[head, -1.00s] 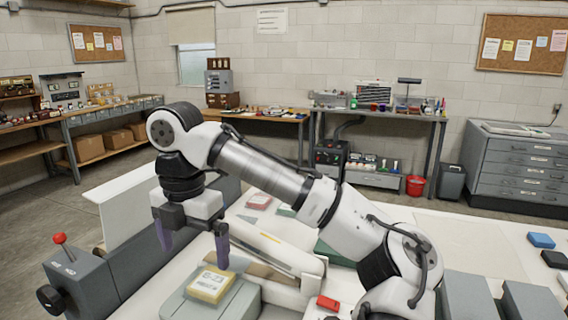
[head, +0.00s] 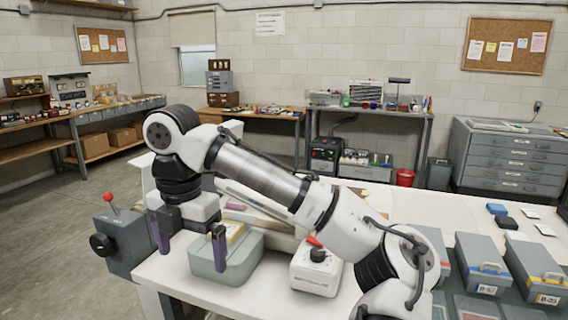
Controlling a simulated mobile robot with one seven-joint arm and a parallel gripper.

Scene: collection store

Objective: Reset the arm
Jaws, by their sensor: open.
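My gripper (head: 189,243) hangs at the end of my bent arm, left of the middle in the head view. Its two purple fingers point down and stand wide apart, with nothing between them. It is in front of a grey-green box (head: 232,262) with a yellow-edged block (head: 236,231) on its top. The right finger hides part of that box and block. Whether the finger touches the box, I cannot tell.
A grey box with a red-knobbed lever (head: 127,243) stands at the table's left. A white device with a black dial (head: 318,270) is right of the green box. Lidded grey boxes (head: 483,266) stand at the right. The white table (head: 190,285) is bare in front.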

